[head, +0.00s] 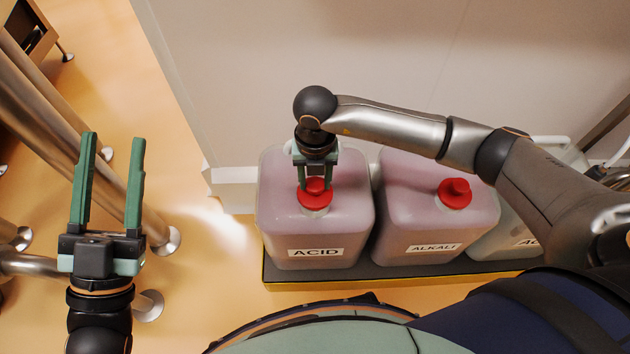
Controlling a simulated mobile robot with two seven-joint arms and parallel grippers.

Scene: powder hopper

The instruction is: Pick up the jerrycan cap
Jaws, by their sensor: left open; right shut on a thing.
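A red cap (314,198) sits on the neck of the jerrycan labelled ACID (290,228). My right gripper (315,184) points down over it, with its fingers closed around the cap's upper part. The cap appears to be still at the jerrycan's neck; whether it is lifted clear is hard to tell. A second red cap (455,193) is on the ALKALI jerrycan (410,225), to the right. My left gripper (112,145) is open and empty at the left, away from the jerrycans.
The jerrycans stand in a dark tray with a yellow edge (390,276). A third jerrycan (508,238) is partly hidden by my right arm. A pale wall (230,90) rises close behind. Metal pipes (60,122) stand at the left.

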